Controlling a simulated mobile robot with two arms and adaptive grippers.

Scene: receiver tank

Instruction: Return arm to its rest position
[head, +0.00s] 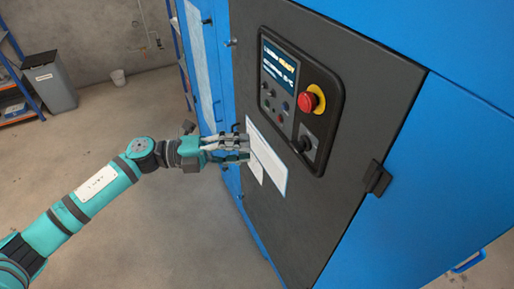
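My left arm comes in from the lower left in teal and grey. Its gripper (243,149) is in front of the dark cabinet door (345,70), beside the white label sheets (267,162) and left of the control panel (298,100). I cannot tell whether the fingers touch the door. The fingers look close together, but their tips are small and I cannot tell whether they are open or shut. No held object shows. My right gripper is not in view.
The panel carries a red emergency button (308,101), a black rotary switch (302,145) and a lit screen (279,64). A black latch (376,178) sticks out from the door. Open floor lies left of the cabinet.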

